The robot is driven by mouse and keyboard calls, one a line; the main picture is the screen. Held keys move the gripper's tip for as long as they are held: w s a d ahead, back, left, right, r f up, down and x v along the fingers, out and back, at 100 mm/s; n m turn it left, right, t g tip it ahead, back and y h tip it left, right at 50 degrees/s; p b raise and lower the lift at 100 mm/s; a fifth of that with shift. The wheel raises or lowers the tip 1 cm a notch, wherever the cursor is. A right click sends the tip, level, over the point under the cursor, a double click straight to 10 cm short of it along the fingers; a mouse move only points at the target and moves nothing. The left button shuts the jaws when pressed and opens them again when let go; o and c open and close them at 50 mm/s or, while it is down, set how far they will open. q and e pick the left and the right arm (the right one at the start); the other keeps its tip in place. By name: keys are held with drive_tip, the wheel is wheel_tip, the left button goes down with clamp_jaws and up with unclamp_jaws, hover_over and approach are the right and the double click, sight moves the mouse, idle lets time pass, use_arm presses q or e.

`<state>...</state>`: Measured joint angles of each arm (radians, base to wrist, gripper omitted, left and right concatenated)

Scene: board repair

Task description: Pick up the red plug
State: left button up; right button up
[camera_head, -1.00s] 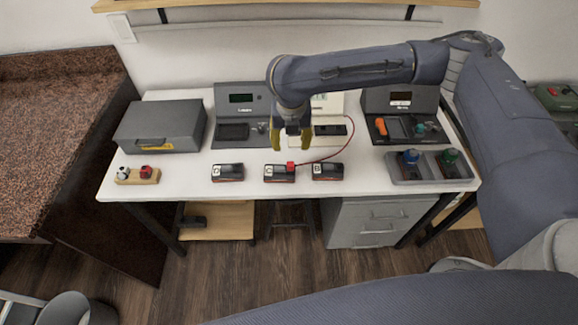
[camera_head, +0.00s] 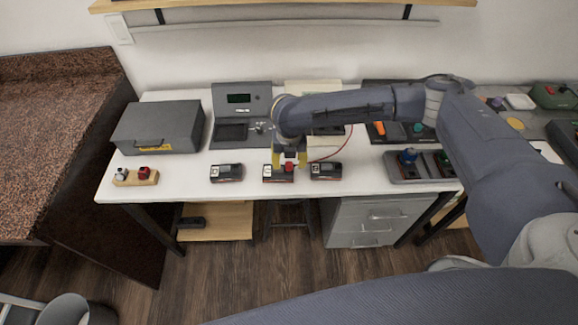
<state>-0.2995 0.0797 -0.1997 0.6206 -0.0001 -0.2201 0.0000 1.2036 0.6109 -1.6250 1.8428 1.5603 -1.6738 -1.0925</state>
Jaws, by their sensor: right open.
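The red plug (camera_head: 289,167) sits at the right part of the middle dark module (camera_head: 277,175) near the table's front edge. A red cable (camera_head: 335,151) runs from near the plug up to the right. My right gripper (camera_head: 289,160), with yellow fingers, is open and lowered right over the plug. Its fingertips are on either side of the plug's upper part, and I cannot tell whether they touch it. The gripper and wrist hide part of the panel behind. My left gripper is not in view.
Two similar dark modules stand left (camera_head: 227,173) and right (camera_head: 326,171) of the middle one. A wooden block (camera_head: 125,179) with a white and a red piece lies at the left. A grey case (camera_head: 158,128) stands behind it. A grey tray (camera_head: 411,176) with coloured knobs is at the right.

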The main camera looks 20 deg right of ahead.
drive_tip(key=shift+w+f, duration=0.2)
drive_tip(key=shift+f, duration=0.85)
clamp_jaws()
